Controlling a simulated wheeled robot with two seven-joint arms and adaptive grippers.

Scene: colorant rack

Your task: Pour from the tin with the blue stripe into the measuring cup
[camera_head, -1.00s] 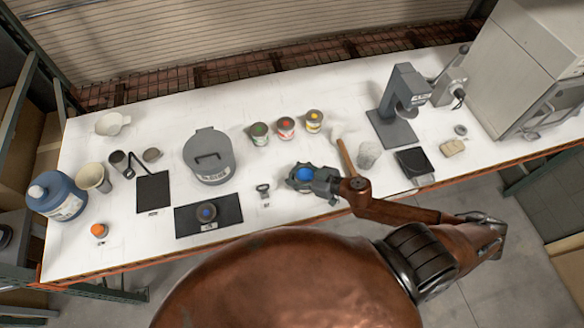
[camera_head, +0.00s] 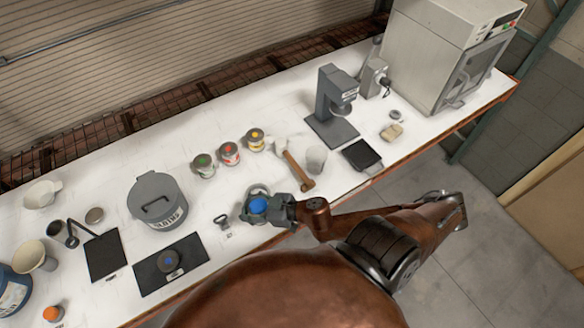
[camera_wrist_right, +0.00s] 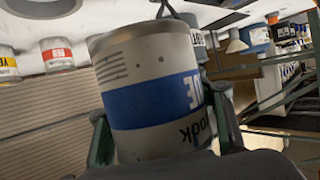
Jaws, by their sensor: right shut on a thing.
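The tin with the blue stripe (camera_wrist_right: 150,95) fills the middle of the right wrist view, its lettering upside down there. In the head view its blue top (camera_head: 258,206) faces up, near the bench's front edge. My right gripper (camera_head: 268,206) is shut on the tin, with fingers on both sides of it in the wrist view. A pale translucent cup (camera_head: 315,159), which looks like the measuring cup, stands upright on the bench, right of and behind the tin, apart from it. Its inside is too small to read. My left gripper is not in view.
A mallet (camera_head: 294,168) lies between the tin and the cup. Three tins with green (camera_head: 203,166), red (camera_head: 229,153) and yellow (camera_head: 255,140) marks stand behind. A grey lidded bucket (camera_head: 157,201) is left. A dark scale (camera_head: 362,155) and grey stand (camera_head: 331,110) are right.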

